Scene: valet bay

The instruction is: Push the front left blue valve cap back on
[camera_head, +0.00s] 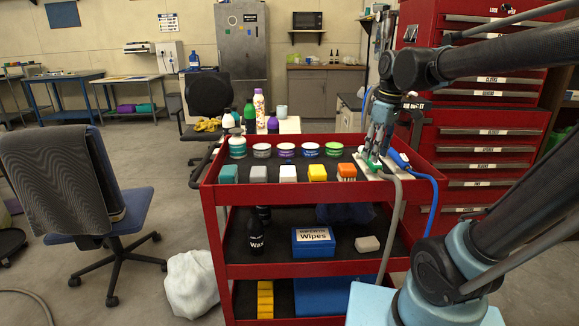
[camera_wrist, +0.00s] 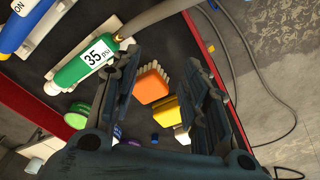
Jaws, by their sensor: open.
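No blue valve cap can be made out with certainty in either view. My gripper (camera_head: 378,150) is over the right end of the red cart's top tray, close above a green inflator (camera_head: 371,166) and a blue one (camera_head: 398,160). In the wrist view my gripper (camera_wrist: 168,85) has its dark fingers spread apart, with nothing held between them. The green inflator, labelled 35 psi (camera_wrist: 80,69), lies left of the fingers, and the blue one (camera_wrist: 20,24) is at the top left corner. A small dark blue thing (camera_wrist: 155,139) shows beyond the fingers; I cannot tell what it is.
An orange brush (camera_wrist: 153,84) and a yellow one (camera_wrist: 165,113) appear between the fingers. Several jars (camera_head: 285,151) and brushes stand along the red cart (camera_head: 209,193). A grey hose (camera_wrist: 165,13) and a blue hose (camera_head: 434,205) run by the inflators. Red drawers (camera_head: 480,130) stand behind.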

